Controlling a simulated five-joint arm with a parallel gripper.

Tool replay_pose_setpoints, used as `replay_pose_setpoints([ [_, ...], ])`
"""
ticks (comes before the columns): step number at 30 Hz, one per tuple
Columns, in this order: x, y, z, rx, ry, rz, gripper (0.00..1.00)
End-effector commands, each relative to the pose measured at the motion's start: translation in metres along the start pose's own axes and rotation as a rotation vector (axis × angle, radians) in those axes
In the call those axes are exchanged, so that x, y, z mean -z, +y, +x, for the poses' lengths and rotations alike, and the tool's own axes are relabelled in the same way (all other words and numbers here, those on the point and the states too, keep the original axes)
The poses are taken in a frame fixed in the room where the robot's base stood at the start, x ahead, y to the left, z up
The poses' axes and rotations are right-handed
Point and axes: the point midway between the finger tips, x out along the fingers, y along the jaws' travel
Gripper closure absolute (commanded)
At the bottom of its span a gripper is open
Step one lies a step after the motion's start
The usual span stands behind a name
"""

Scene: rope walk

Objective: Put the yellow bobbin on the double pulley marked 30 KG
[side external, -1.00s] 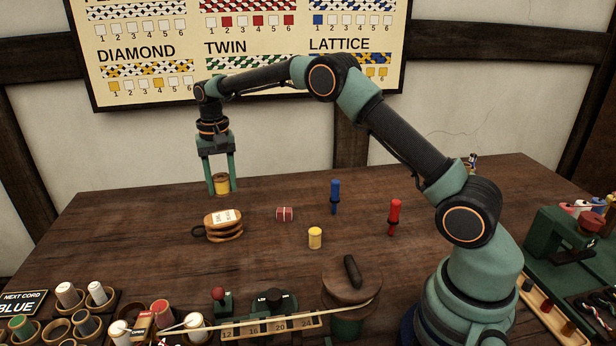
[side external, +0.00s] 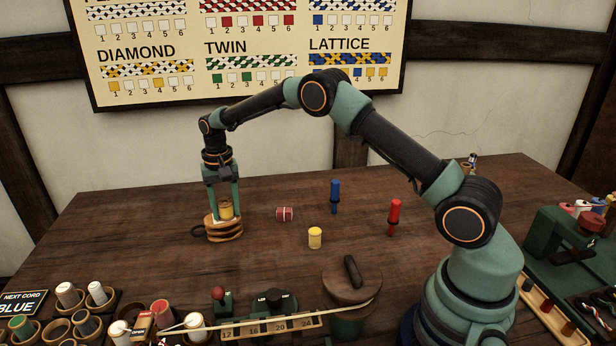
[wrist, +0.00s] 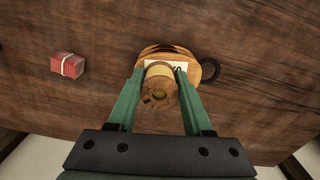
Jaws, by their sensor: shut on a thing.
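The yellow bobbin (side external: 226,209) is between the fingers of my gripper (side external: 224,210), which is shut on it. It is upright, right at the top of the wooden double pulley (side external: 224,232); I cannot tell whether it touches. In the wrist view the bobbin (wrist: 159,90) sits between the green fingers, in front of the pulley (wrist: 208,69). The pulley's white label is mostly hidden behind the bobbin, so its marking cannot be read now. A dark ring shows at one end of the pulley.
A red bundle (side external: 285,214) lies right of the pulley. Another yellow spool (side external: 315,238), a blue peg (side external: 335,197) and a red peg (side external: 395,217) stand farther right. Cups of bobbins fill the front left. A winch-like drum (side external: 350,287) stands at the front.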

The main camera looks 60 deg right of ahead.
Motion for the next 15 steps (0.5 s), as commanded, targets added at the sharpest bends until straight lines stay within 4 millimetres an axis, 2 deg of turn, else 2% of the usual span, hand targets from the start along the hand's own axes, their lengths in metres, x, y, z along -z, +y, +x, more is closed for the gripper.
replay_pose_setpoints([
  [1, 0.0000, 0.0000, 0.0008, 0.000, 0.000, 0.000, 0.42],
  [3, 0.0000, 0.0000, 0.0006, 0.000, 0.000, 0.000, 0.20],
  [15, 0.0003, -0.0002, -0.0048, 0.001, 0.001, 0.000, 0.20],
])
